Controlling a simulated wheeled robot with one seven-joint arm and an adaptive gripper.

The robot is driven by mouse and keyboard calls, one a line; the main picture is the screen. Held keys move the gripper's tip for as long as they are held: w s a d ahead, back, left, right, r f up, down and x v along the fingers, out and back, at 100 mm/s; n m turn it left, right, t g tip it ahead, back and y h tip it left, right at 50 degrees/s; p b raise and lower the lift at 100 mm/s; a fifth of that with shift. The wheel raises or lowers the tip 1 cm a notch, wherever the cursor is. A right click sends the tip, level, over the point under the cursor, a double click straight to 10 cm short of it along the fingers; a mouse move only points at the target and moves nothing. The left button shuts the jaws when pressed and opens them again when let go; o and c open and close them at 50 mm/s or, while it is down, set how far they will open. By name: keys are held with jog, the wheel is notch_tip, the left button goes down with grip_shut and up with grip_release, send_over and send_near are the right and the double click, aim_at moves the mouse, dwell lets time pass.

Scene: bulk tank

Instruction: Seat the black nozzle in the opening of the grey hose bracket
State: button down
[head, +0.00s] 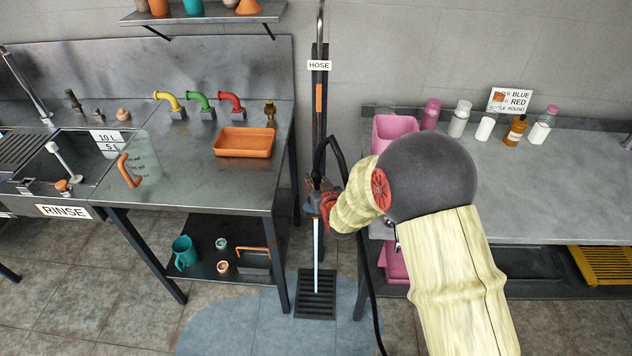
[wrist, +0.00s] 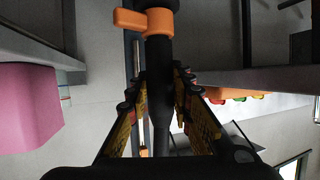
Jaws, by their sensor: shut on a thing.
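My gripper (head: 322,192) is shut on the black nozzle (wrist: 160,65), in front of the hose post. In the wrist view the nozzle lies lengthwise between my two fingers (wrist: 161,88), with an orange collar and lever (wrist: 146,20) at its upper end. In the head view the nozzle is mostly hidden by my gripper and wrist. I cannot clearly make out the grey hose bracket or its opening, so I cannot tell whether the nozzle touches it. A thin pale blue streak (head: 316,255), like water, runs straight down below my gripper.
The dark post (head: 320,130) stands under the HOSE sign (head: 319,65). A black hose (head: 368,290) hangs to its right. A drain grate (head: 316,306) lies below. The steel sink table (head: 190,190) is left; the grey counter (head: 570,190) with bottles and a pink container (head: 392,130) is right.

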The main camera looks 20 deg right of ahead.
jog(key=shift+f+b, duration=0.5)
jog(key=shift+f, duration=0.05)
jog(key=c, duration=1.5)
grip_release()
jog(key=shift+s, duration=0.1)
jog(key=v, duration=1.1)
jog(key=shift+s+r, duration=0.15)
jog(key=shift+s, duration=0.25)
